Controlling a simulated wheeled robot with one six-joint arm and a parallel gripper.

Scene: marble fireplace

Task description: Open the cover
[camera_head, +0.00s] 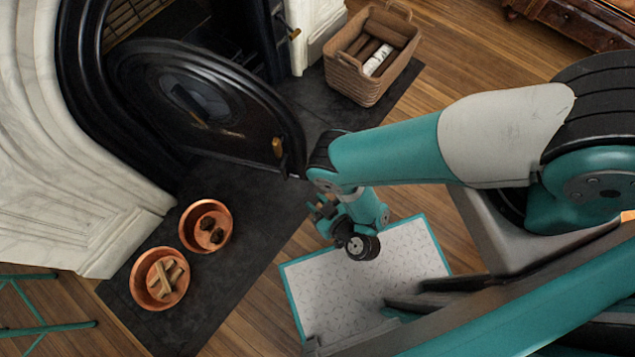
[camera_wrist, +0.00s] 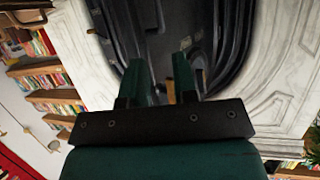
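The cover looks like a black arched fireplace door (camera_head: 235,130) with an oval window and a brass handle (camera_head: 277,148). It stands swung out from the dark fireplace opening, with its handle edge over the hearth. My gripper (camera_head: 324,208) is to the right of and below that handle in the head view, apart from the door. In the wrist view my gripper (camera_wrist: 160,82) points at the black fireplace, its two green fingers apart with nothing held. A brass piece (camera_wrist: 171,91) shows between the fingers; I cannot tell how far beyond them it is.
Two copper bowls (camera_head: 190,208) (camera_head: 142,278) sit on the dark hearth slab (camera_head: 215,285). A wicker basket (camera_head: 345,82) with logs stands at its far end. White marble (camera_head: 75,175) surrounds the fireplace.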

